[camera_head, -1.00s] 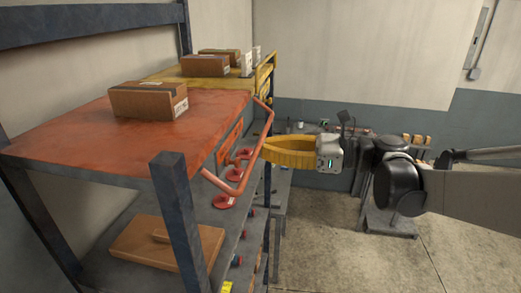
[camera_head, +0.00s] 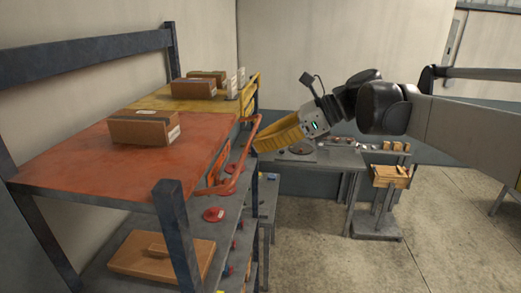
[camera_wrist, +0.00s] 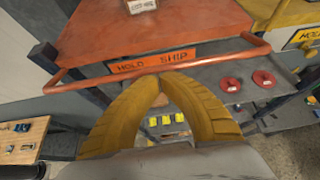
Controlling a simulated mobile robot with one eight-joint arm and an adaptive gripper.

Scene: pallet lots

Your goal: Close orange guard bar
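The orange guard bar (camera_head: 239,172) stands out from the front edge of the orange shelf (camera_head: 75,160), at the right of that shelf in the head view. In the wrist view the bar (camera_wrist: 215,58) runs across the picture, in front of the shelf's orange HOLD SHIP label (camera_wrist: 150,61). My gripper (camera_head: 258,143) has yellow fingers pointing left and down toward the bar. In the wrist view its fingertips (camera_wrist: 160,79) meet and overlap the bar; I cannot tell whether they touch it. Nothing shows between the fingers.
A cardboard box (camera_head: 143,129) lies on the orange shelf. A yellow shelf (camera_head: 160,101) with boxes stands behind it. Red discs (camera_head: 213,215) and a brown box (camera_head: 150,257) are on the lower shelf. A grey table (camera_head: 325,158) stands beyond. Open floor lies to the right.

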